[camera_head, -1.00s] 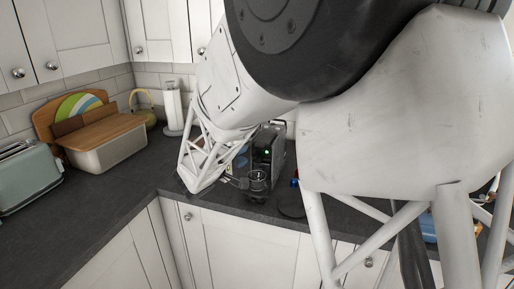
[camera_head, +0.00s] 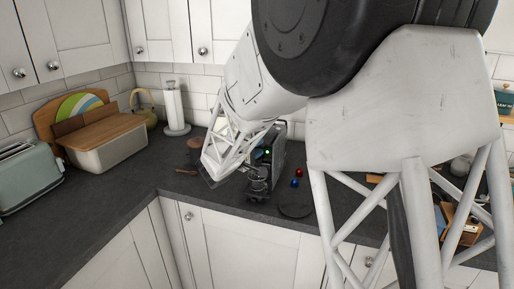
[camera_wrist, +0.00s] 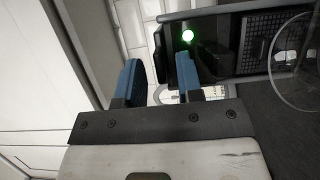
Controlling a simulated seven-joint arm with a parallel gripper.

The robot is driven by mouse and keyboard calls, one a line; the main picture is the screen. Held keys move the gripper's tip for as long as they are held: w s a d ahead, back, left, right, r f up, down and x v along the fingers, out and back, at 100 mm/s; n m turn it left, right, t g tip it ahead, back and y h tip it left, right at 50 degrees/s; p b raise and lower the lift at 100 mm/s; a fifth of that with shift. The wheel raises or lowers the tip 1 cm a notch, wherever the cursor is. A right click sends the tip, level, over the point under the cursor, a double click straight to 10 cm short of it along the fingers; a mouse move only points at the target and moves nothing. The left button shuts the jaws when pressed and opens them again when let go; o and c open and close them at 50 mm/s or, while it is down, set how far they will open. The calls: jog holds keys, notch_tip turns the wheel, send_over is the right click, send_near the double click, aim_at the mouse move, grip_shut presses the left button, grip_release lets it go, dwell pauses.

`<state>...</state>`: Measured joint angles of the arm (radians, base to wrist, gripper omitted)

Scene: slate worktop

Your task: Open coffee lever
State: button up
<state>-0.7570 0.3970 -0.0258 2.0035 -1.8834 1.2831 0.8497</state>
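The dark coffee machine (camera_head: 276,152) stands on the worktop behind my arm in the head view, its green light showing. A round metal part (camera_head: 257,184) is at its front. In the wrist view the machine (camera_wrist: 255,44) lies on its side across the upper right, with the green light near its left end. My gripper (camera_wrist: 160,80) is open, its two blue fingers apart. A narrow black piece of the machine (camera_wrist: 160,54) shows in the gap beyond the fingers. I cannot tell whether it is the lever, or whether a finger touches it.
A dark disc (camera_head: 296,203) and small red (camera_head: 299,172) and blue (camera_head: 294,183) items are right of the machine. A paper towel holder (camera_head: 174,105), bread box (camera_head: 105,145) and toaster (camera_head: 27,176) stand to the left.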

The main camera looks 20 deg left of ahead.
jog(key=shift+w, duration=0.15)
grip_shut()
jog(key=shift+r, duration=0.15)
dwell(0.4)
